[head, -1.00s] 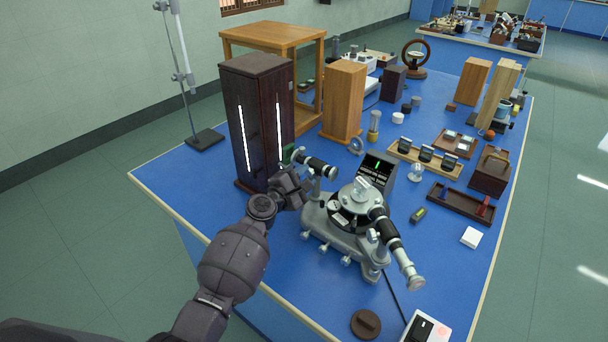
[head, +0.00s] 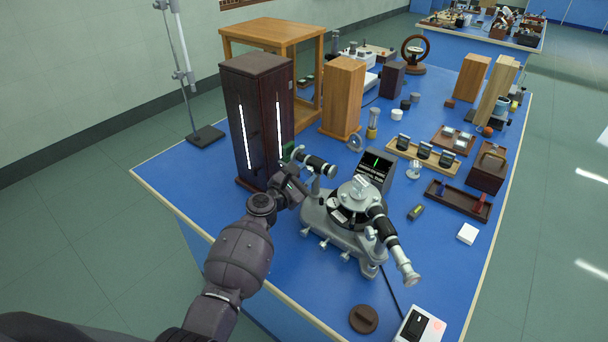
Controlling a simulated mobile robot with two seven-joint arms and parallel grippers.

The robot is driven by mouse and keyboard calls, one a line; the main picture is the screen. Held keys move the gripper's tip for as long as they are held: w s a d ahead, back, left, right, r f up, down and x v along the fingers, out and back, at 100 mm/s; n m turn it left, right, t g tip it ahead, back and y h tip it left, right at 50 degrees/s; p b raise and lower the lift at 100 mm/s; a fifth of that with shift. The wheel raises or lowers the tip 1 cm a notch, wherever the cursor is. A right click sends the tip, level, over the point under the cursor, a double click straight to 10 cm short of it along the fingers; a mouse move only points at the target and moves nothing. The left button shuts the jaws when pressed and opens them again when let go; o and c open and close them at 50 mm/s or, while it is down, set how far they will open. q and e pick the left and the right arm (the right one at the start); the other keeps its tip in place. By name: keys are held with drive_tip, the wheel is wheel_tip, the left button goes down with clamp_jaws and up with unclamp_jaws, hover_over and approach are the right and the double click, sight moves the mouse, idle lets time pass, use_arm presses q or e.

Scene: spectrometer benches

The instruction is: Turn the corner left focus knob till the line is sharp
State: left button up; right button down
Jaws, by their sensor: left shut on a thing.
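The spectrometer (head: 345,218) stands near the front of the blue bench, with one black-and-silver tube (head: 316,163) toward the upper left and another (head: 392,243) toward the lower right. My left gripper (head: 296,181) is at the left tube, beside the dark cabinet. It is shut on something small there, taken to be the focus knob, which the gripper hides. A small dark screen (head: 376,167) behind the spectrometer shows a short green line; at this size I cannot tell how sharp it is. My right gripper is not in view.
A tall dark cabinet (head: 257,120) with two bright strips stands close behind my left gripper. A wooden block (head: 343,97), a rack of dark pieces (head: 423,154) and a brown tray (head: 458,201) stand farther back. A white switch box (head: 420,326) is at the front.

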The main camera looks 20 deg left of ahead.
use_arm(q)
drive_tip(key=o, duration=0.9)
drive_tip(key=shift+o, duration=0.2)
drive_tip(key=v, duration=1)
drive_tip(key=shift+s, duration=0.4)
drive_tip(key=shift+a, duration=0.15)
